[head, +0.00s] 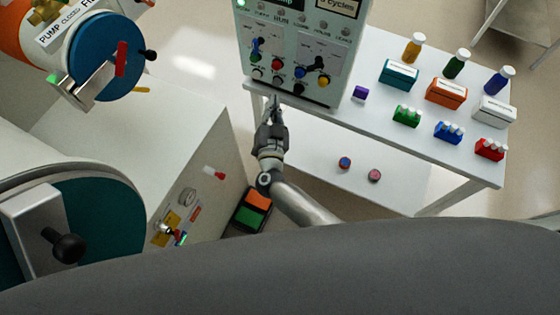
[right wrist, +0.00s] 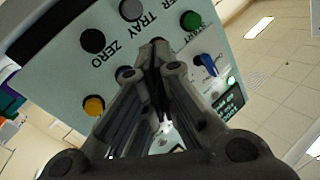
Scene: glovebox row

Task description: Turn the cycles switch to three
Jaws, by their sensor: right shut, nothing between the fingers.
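My right gripper (head: 274,103) is shut and empty, just below the panel's lower edge in the head view. In the right wrist view its fingers cover part of the panel (right wrist: 152,50), and a blue knob (right wrist: 208,65) shows to their right. Contact cannot be judged. My left gripper is not in view.
A large cylindrical chamber (head: 105,55) and a white cabinet (head: 150,130) stand left. An orange and green pedal (head: 252,208) lies on the floor.

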